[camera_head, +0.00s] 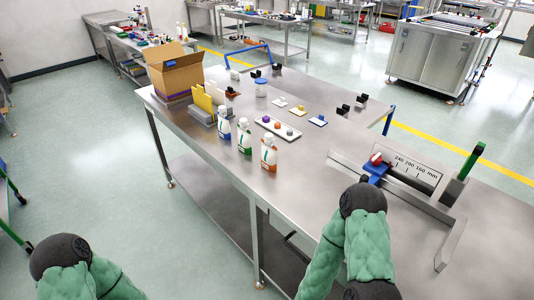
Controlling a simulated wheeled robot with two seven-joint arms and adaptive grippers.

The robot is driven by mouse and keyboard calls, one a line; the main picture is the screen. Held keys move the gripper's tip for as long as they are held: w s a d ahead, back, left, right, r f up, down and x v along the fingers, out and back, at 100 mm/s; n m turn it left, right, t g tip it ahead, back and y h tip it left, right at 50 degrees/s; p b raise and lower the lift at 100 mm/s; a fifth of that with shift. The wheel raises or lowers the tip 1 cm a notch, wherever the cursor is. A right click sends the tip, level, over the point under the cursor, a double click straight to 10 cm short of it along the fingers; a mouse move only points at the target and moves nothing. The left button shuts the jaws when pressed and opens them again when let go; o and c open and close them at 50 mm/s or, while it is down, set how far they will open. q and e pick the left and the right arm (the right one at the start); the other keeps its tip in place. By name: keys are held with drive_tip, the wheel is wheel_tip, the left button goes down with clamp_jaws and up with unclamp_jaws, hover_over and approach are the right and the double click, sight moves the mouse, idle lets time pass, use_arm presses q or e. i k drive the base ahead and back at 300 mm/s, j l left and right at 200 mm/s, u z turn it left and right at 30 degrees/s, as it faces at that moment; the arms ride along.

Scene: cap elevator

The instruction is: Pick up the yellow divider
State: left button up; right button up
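Yellow dividers (203,101) stand upright side by side in a grey holder (204,116) on the near left part of the metal table, just right of the cardboard box. Exactly how many there are is hard to tell at this size. Green-sleeved parts of both my arms show along the bottom edge, one at the lower left and one at the lower middle right. Neither gripper shows, and both arm parts are well apart from the dividers.
An open cardboard box (175,75) stands left of the dividers. Three capped bottles, blue (224,123), green (244,136) and orange (268,154), stand close in front and to the right. A metal guide with a scale (415,168) fills the table's right end.

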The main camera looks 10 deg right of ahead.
sight(202, 100)
drive_tip(key=i+j, duration=0.3)
drive_tip(key=i, duration=0.15)
drive_tip(key=i+j, duration=0.35)
drive_tip(key=i+u, duration=0.05)
drive_tip(key=i, duration=0.05)
